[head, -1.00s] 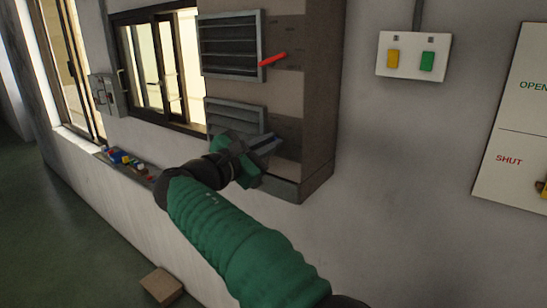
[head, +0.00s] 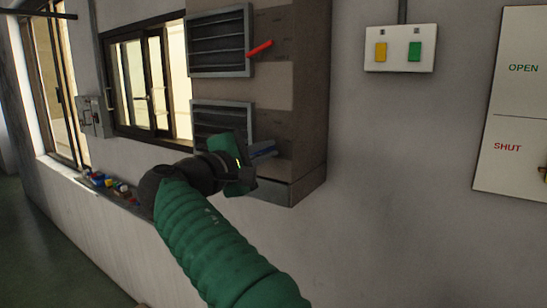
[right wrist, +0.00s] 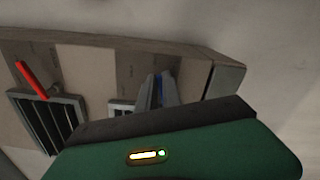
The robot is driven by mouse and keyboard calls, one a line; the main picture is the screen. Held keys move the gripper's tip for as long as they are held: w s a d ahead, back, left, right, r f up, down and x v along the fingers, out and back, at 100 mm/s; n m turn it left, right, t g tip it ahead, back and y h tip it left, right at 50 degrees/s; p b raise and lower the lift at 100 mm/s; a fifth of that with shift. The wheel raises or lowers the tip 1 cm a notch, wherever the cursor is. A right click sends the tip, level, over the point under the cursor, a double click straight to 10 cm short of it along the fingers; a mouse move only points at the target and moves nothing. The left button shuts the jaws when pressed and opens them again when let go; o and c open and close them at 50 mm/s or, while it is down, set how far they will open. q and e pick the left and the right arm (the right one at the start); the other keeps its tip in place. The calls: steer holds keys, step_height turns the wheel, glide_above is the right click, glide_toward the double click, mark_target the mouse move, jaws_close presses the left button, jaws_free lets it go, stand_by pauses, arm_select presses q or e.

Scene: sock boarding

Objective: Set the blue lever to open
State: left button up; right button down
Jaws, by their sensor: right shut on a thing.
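A blue lever (right wrist: 159,82) shows as a thin blue strip between the fingers of my right gripper (right wrist: 158,92) in the right wrist view. In the head view my right gripper (head: 263,150) is beside the lower louvred vent, shut on the lever, which is mostly hidden by the fingers. A red lever (head: 260,48) sticks out beside the upper louvred vent (head: 219,42) and also shows in the right wrist view (right wrist: 31,79). The lower louvred vent (head: 222,117) is partly covered by my gripper. My left gripper is not in view.
A brown cabinet (head: 307,100) carries both vents on the wall. A switch plate (head: 400,48) with yellow and green buttons and an OPEN/SHUT board (head: 515,100) are to the right. A ledge with several small coloured things (head: 110,182) runs at left.

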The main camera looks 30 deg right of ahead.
steer(key=shift+f, duration=0.25)
